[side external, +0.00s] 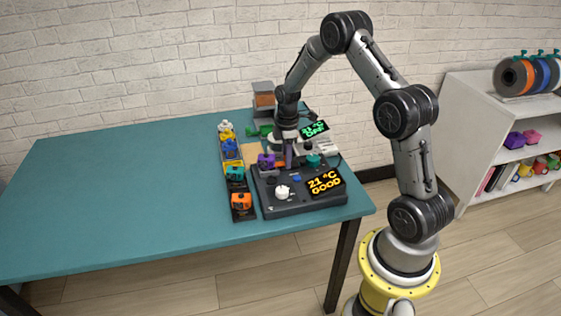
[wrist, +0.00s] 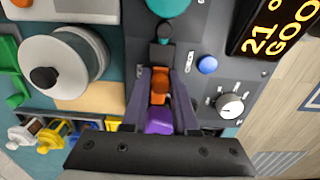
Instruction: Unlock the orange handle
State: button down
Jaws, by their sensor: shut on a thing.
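The orange handle (wrist: 160,85) stands on a dark grey control panel (wrist: 205,38), in the row between a teal knob (wrist: 168,5) and a purple part (wrist: 158,121). My gripper (wrist: 160,80) is shut on the orange handle, one finger on each side of it. In the side view my gripper (side external: 288,163) reaches straight down to the panel (side external: 268,201) and mostly hides the handle. The purple part (side external: 266,160) shows just left of my gripper there. Whether the handle is locked or turned cannot be told.
The panel also has a white dial (side external: 282,192), a blue button (wrist: 207,64) and an orange-lettered display (side external: 325,183). A dark tray (side external: 243,215) of coloured parts lies left of it. A spool (wrist: 62,65) stands close by. The table's left side (side external: 120,200) is clear.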

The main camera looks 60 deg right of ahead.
jog(key=shift+s+d, duration=0.65)
jog(key=c, duration=0.9)
grip_release()
jog(key=shift+r, duration=0.1)
notch_tip(320, 180, up, 7)
jog(key=shift+f, duration=0.1)
jog(key=shift+a, duration=0.1)
